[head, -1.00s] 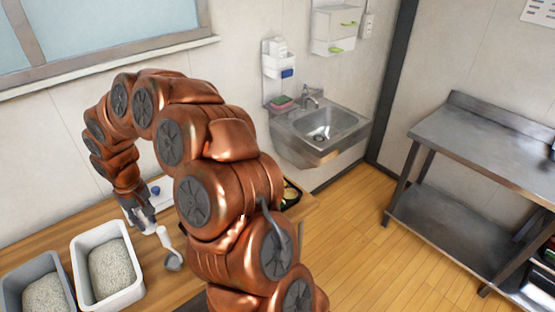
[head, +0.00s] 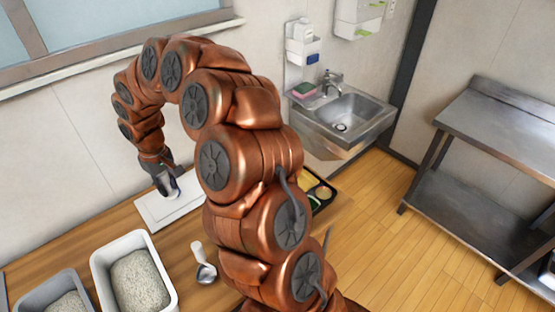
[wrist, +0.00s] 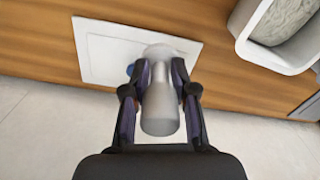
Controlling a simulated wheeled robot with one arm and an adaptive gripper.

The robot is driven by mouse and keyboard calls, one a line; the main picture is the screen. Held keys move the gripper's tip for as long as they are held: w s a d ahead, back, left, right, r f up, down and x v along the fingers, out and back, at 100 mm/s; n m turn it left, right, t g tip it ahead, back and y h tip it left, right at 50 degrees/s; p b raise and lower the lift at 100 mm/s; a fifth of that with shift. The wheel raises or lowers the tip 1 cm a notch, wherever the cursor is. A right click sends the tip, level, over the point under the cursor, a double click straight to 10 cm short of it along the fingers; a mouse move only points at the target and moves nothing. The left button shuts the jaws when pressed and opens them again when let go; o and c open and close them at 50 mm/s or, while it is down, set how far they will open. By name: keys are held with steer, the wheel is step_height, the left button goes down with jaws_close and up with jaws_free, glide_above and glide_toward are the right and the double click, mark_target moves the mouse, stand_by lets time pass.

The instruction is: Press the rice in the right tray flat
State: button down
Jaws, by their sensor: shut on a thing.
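The right tray (head: 101,262) is white and holds pale rice (head: 140,281) with a rounded, uneven top; its corner also shows in the wrist view (wrist: 262,52). The left tray (head: 28,303) is grey, holds rice too, and is partly cut off. My gripper (head: 172,190) is behind the right tray, over a white board (head: 152,212). In the wrist view my gripper (wrist: 160,85) is shut on a smooth pale grey tool (wrist: 160,112) with a rounded end. A small blue part (wrist: 130,69) shows beside the tool.
A scoop (head: 205,270) with a pale handle lies on the wooden counter right of the white tray. A black tray with food (head: 322,192) sits partly behind my arm. The wall is close behind the board; a sink (head: 345,115) is at the right.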

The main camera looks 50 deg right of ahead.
steer(key=s+d+n+b, duration=0.2)
steer(key=s+d+n, duration=0.7)
steer(key=d+n, duration=0.4)
steer(key=s+d+n+b, duration=0.2)
steer(key=s+d+n, duration=0.8)
steer(key=d, duration=0.6)
steer(key=shift+n, duration=0.4)
steer(key=shift+w+a+f+b, duration=0.1)
steer(key=shift+w+f+b, duration=0.15)
steer(key=shift+f, duration=0.8)
steer(key=shift+w+a+f+b, duration=0.15)
steer(key=shift+f+b, duration=0.2)
steer(key=shift+f, duration=0.65)
steer(key=shift+w+d+f+b, duration=0.1)
steer(key=shift+w+f+b, duration=0.15)
steer(key=shift+f, duration=0.8)
steer(key=shift+f+b, duration=1.2)
steer(key=shift+f, duration=1.45)
